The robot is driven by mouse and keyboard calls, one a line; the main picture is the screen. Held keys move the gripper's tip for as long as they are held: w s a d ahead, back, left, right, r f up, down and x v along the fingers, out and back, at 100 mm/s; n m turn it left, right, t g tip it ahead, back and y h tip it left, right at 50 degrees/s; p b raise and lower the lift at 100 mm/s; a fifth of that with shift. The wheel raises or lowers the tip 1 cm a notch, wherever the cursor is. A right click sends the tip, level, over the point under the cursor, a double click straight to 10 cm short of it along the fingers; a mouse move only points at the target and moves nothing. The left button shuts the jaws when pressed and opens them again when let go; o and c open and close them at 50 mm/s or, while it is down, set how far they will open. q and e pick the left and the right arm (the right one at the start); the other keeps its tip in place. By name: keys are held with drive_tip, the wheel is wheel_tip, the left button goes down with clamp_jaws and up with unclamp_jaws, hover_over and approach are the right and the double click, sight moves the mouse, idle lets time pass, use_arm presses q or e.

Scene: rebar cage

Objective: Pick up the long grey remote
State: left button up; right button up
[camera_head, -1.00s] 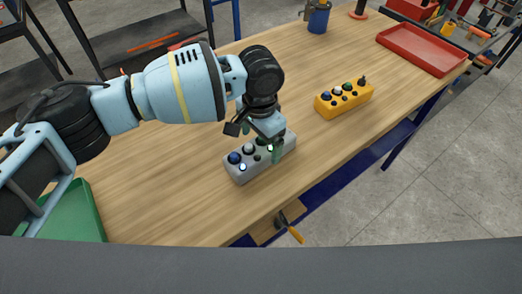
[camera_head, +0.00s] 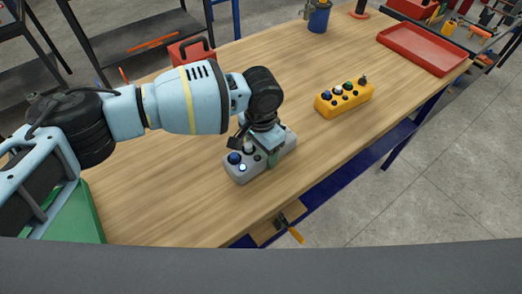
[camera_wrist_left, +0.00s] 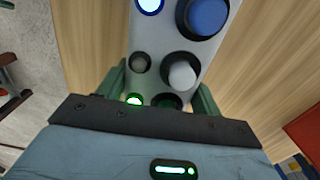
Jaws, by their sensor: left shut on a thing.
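The long grey remote (camera_head: 240,174) lies on the wooden table near its front edge, with blue, white and dark round buttons on its top. My left gripper (camera_head: 270,155) is over the right half of the remote, its fingers shut on the remote's two long sides. In the left wrist view the remote (camera_wrist_left: 160,62) runs up between the two green fingers (camera_wrist_left: 162,92). The remote still appears to rest on the table. Part of its right half is hidden by the gripper. My right gripper is not in view.
A yellow remote (camera_head: 343,97) with similar buttons lies to the right on the table (camera_head: 170,205). A red tray (camera_head: 424,48) is at the far right and a blue container (camera_head: 319,18) at the back. A green tray (camera_head: 80,220) is at the lower left. An orange-handled tool (camera_head: 291,230) is at the front edge.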

use_arm(q)
drive_tip(key=c, duration=0.3)
drive_tip(key=shift+r, duration=0.6)
wheel_tip(320, 180, up, 2)
drive_tip(key=shift+r, duration=0.15)
drive_tip(key=shift+s+d+r, duration=0.15)
drive_tip(key=shift+s+d, duration=0.3)
drive_tip(key=shift+s, duration=0.2)
drive_tip(key=s+d+r, duration=0.1)
drive_tip(key=s+d, duration=0.6)
drive_tip(key=s, duration=0.5)
drive_tip(key=shift+s+d+r+p, duration=0.15)
drive_tip(key=shift+d+p, duration=0.2)
drive_tip(key=shift+p, duration=0.1)
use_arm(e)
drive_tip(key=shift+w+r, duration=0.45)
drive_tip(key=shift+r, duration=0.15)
